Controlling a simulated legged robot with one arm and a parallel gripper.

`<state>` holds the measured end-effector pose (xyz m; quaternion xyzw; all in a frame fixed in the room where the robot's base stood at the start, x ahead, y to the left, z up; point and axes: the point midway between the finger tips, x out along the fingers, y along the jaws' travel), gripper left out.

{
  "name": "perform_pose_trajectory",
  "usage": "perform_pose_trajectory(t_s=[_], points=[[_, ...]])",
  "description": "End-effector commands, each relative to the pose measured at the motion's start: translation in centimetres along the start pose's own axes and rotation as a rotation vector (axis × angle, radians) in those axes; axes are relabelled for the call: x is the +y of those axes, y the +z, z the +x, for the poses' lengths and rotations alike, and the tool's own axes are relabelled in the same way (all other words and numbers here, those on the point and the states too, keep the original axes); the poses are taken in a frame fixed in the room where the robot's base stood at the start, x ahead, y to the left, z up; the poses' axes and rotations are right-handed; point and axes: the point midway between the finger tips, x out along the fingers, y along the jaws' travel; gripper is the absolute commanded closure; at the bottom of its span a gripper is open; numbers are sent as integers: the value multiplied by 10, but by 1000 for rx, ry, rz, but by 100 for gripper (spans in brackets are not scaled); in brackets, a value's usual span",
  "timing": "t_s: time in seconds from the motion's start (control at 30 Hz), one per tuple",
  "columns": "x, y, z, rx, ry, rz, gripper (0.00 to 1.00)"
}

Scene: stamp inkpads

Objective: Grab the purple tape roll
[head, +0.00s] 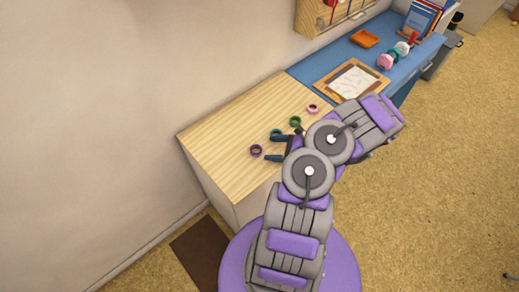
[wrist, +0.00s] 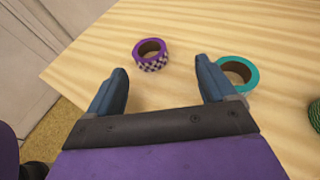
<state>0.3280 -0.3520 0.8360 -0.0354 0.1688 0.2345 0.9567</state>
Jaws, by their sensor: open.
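The purple tape roll (head: 256,151) lies on the wooden tabletop near its left front part in the head view. In the wrist view the purple tape roll (wrist: 151,55) has a purple rim and a black-and-white checkered side. It lies just beyond the fingertips, between their lines, untouched. My gripper (head: 273,146) is open and empty, to the right of the roll in the head view. In the wrist view my gripper (wrist: 164,78) shows both blue-grey fingers spread wide.
A teal tape roll (wrist: 238,73) lies close beside the right finger. A green roll (head: 295,121) and a pink roll (head: 313,108) lie farther along the wooden tabletop (head: 225,125). A framed sheet (head: 352,82) and an orange tray (head: 365,39) are on the blue section. The tabletop's left part is clear.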

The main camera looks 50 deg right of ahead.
Motion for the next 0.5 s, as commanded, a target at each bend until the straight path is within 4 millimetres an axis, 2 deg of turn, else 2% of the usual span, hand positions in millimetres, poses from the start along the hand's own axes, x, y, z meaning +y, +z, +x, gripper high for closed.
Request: perform_pose_trajectory(t_s=[0.13,0.3,0.5], points=[[5,2,17,-1,2,-2,16],[-2,-2,40,-4,5,5,16],[-9,-4,49,-8,3,10,16]])
